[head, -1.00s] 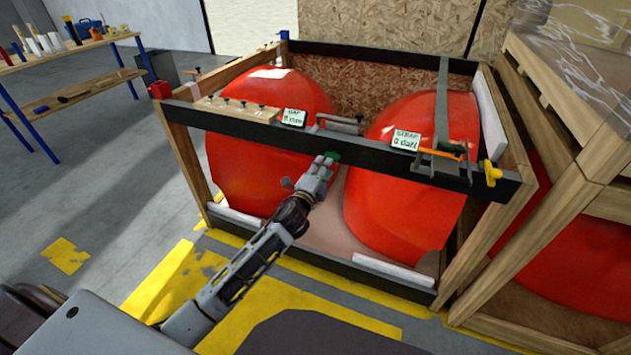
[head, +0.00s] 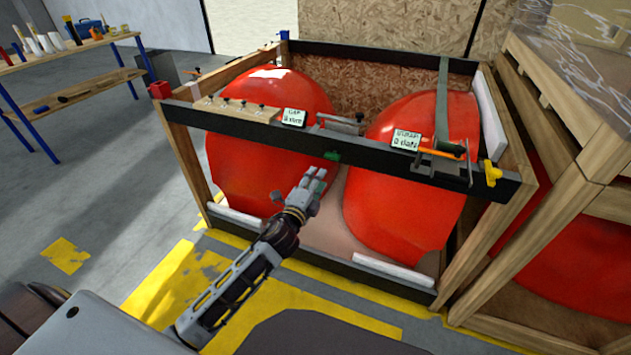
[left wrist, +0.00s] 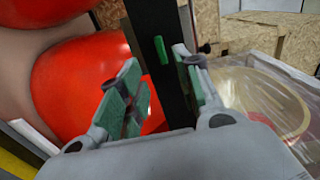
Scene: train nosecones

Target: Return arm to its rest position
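My left gripper (head: 313,182) is in front of the crate, below and apart from its dark front rail (head: 250,128). In the left wrist view, its green-padded fingers (left wrist: 158,88) stand apart with nothing between them. A small green block (head: 332,156) sits on the rail just beyond the fingertips; it also shows in the left wrist view (left wrist: 161,50). Two red nosecones (head: 240,165) (head: 390,205) stand in the crate behind the gripper. My right gripper is not in view.
The rail carries a "GAP" sign (head: 293,118), a "STRAP" sign (head: 406,140), clamps and a yellow knob (head: 492,173). A second wooden crate (head: 590,200) stands close at right. A workbench (head: 70,62) is at far left.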

